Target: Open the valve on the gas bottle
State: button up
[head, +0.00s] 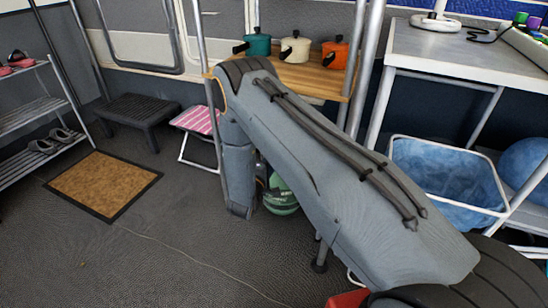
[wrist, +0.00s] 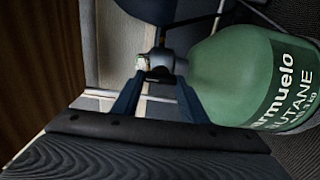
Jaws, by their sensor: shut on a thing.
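The green gas bottle (head: 281,198) stands on the floor under the wooden counter in the head view, partly hidden behind my arm. In the wrist view the bottle (wrist: 235,70) lies sideways across the right of the picture, with white lettering that includes "BUTANE". Its grey metal valve (wrist: 163,62) projects from the bottle's neck, with a pale end piece at its left. My gripper (wrist: 160,79) has one dark blue finger on each side of the valve and is shut on it. The exact contact is dark and hard to make out. My gripper is hidden in the head view.
The wooden counter (head: 312,82) carries teal, cream and orange pots, close above my arm. Metal poles stand close to my arm. A pink striped folding stool (head: 197,121) is left of my arm, and a blue laundry basket (head: 445,180) is at right. The floor at left is mostly clear.

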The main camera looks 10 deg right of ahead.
jog(key=shift+a, duration=0.2)
jog(key=o, duration=0.9)
jog(key=shift+o, duration=0.7)
jog(key=shift+d, duration=0.15)
jog(key=p+v, duration=0.2)
jog(key=v, duration=0.5)
jog(key=shift+s+a, duration=0.25)
